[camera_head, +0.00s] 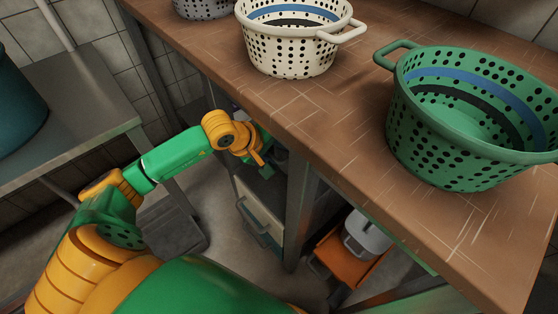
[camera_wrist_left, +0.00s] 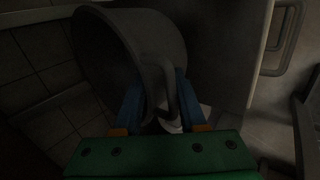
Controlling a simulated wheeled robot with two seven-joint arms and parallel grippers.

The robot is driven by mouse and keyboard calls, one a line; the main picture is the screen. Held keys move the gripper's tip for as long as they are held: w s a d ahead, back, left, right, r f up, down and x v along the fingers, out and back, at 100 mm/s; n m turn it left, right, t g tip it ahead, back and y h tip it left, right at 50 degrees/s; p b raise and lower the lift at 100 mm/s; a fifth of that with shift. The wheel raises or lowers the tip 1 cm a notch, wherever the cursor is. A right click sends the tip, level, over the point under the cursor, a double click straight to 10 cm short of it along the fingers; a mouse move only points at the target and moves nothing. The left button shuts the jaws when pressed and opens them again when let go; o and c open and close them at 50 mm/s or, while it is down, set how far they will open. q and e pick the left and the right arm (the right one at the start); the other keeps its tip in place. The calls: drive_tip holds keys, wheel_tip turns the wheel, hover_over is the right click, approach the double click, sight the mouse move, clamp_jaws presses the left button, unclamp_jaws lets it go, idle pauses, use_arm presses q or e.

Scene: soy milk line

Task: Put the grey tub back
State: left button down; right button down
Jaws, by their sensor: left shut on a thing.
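The grey tub (camera_wrist_left: 115,45) fills the upper left of the left wrist view, dark and tilted, with its round opening to the left. My left gripper (camera_wrist_left: 160,88) is shut on the tub's handle, with a blue finger on either side of it. In the head view my left gripper (camera_head: 262,160) reaches under the wooden counter's edge, in shadow. The tub is mostly hidden there by the arm and counter. My right gripper is not in view.
The wooden counter (camera_head: 330,120) carries a cream colander (camera_head: 290,65), a green colander (camera_head: 430,150) and a grey one (camera_head: 205,8). Below are a drawer unit (camera_head: 258,215) and an orange drawer (camera_head: 335,258) with a grey pot (camera_head: 366,238). A metal table (camera_head: 75,115) stands left.

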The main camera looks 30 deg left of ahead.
use_arm(q)
wheel_tip(320, 180, down, 3)
drive_tip(key=shift+f+b, duration=0.15)
drive_tip(key=shift+b, duration=0.35)
drive_tip(key=shift+c, duration=2.3)
unclamp_jaws()
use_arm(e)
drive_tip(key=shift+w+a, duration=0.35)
use_arm(q)
drive_tip(key=shift+s+a+r, duration=0.1)
drive_tip(key=shift+s+r, duration=0.05)
drive_tip(key=shift+r, duration=0.15)
drive_tip(key=p+v, duration=0.4)
drive_tip(key=v, duration=0.7)
drive_tip(key=shift+s+p, duration=0.2)
drive_tip(key=shift+p, duration=0.2)
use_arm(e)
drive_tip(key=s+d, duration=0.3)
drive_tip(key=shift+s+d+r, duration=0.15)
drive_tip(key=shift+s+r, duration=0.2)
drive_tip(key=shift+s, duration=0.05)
